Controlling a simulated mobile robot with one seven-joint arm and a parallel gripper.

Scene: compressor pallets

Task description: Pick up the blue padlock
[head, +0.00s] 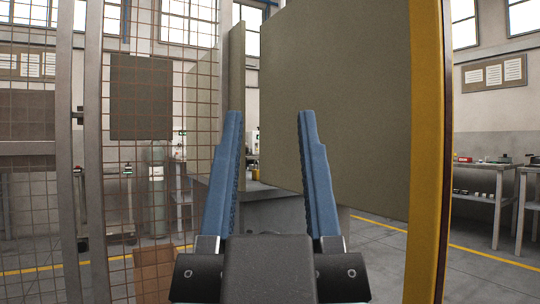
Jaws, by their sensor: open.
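I cannot make out a blue padlock in this view. The large panel and my gripper hide part of the room behind them.
A wire mesh fence (151,205) with metal posts stands on the left. A large olive panel (345,100) and a yellow post (424,150) stand on the right. A grey bench (274,212) is behind the gripper. Work tables (487,168) stand far right, beyond open floor.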

